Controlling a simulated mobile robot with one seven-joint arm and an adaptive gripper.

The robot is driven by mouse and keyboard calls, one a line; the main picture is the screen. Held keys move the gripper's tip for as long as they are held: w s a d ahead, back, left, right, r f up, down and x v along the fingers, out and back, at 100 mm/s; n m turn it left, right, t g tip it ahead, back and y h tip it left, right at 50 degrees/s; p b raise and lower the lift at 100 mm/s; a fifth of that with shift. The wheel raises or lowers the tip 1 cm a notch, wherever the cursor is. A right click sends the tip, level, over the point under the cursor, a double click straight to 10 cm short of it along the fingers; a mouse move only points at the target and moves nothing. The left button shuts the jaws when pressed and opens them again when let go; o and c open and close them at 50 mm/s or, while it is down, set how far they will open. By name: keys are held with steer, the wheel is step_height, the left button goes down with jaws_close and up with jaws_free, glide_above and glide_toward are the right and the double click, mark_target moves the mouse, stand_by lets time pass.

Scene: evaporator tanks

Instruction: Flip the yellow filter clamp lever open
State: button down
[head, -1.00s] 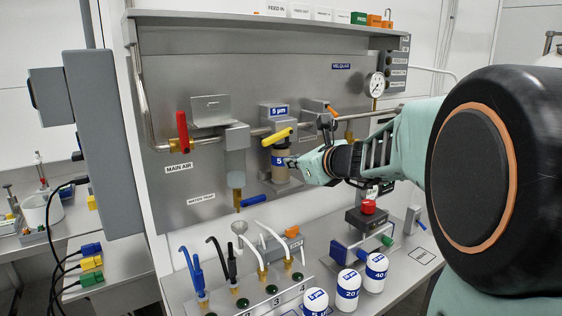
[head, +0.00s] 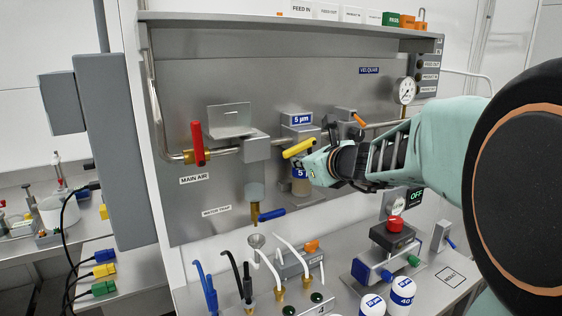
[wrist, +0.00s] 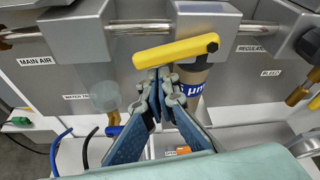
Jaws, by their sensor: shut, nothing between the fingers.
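The yellow clamp lever (head: 298,148) sits on the front of the filter housing marked 5 µm (head: 300,121), slanting up to the right. In the wrist view the lever (wrist: 174,51) lies across the top, its dark pivot end at the right. My gripper (head: 305,162) is shut and empty, just below the lever, in front of the filter bowl. In the wrist view my gripper's tips (wrist: 160,76) reach the lever's lower edge; I cannot tell whether they touch. The filter bowl (wrist: 194,78) with its blue label is partly hidden behind the fingers.
The red main air valve handle (head: 197,144) and the clear water trap (head: 255,191) are left of the filter. The pressure gauge (head: 404,91) is at the right. Below are a blue lever (head: 271,214), a funnel (head: 256,240), hoses and a red button (head: 396,223).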

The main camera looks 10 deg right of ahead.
steer(key=shift+s+a+r+m+g+y+p, duration=0.15)
steer(key=shift+r+m+y+p, duration=0.3)
steer(key=shift+p, duration=0.75)
steer(key=shift+w+a+r+m+g+y+p, duration=0.2)
steer(key=shift+r+m+p, duration=0.45)
steer(key=shift+p, duration=0.5)
steer(key=shift+f, duration=0.2)
steer(key=shift+r, duration=0.15)
